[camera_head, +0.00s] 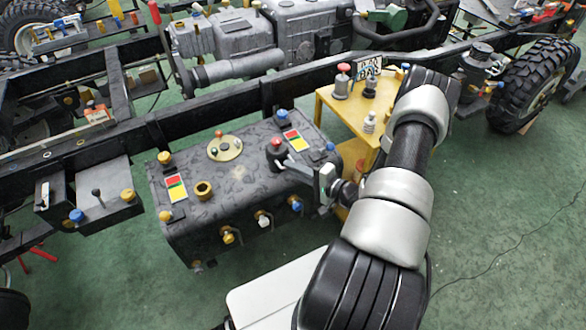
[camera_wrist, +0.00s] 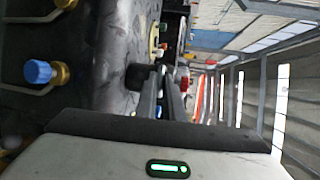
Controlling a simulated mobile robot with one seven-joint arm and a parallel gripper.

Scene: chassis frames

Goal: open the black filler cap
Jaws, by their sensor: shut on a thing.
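The black filler cap (camera_head: 275,154) has a red top and sits on the upper face of a dark grey tank (camera_head: 235,215). In the wrist view a dark cap (camera_wrist: 137,77) shows at the fingertips. My gripper (camera_head: 289,161) reaches in from the right, with its fingers at the cap's side. In the wrist view my gripper's fingers (camera_wrist: 161,75) are close together, shut on the cap. The fingers hide part of the grip. I cannot tell whether the cap is turned or lifted.
The tank also bears a brass-coloured open neck (camera_head: 203,190), a round cream plate (camera_head: 224,148), coloured labels and several valves along its front. A black chassis rail (camera_head: 200,110) runs behind it. A yellow stand (camera_head: 345,113) with fittings is behind my arm.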

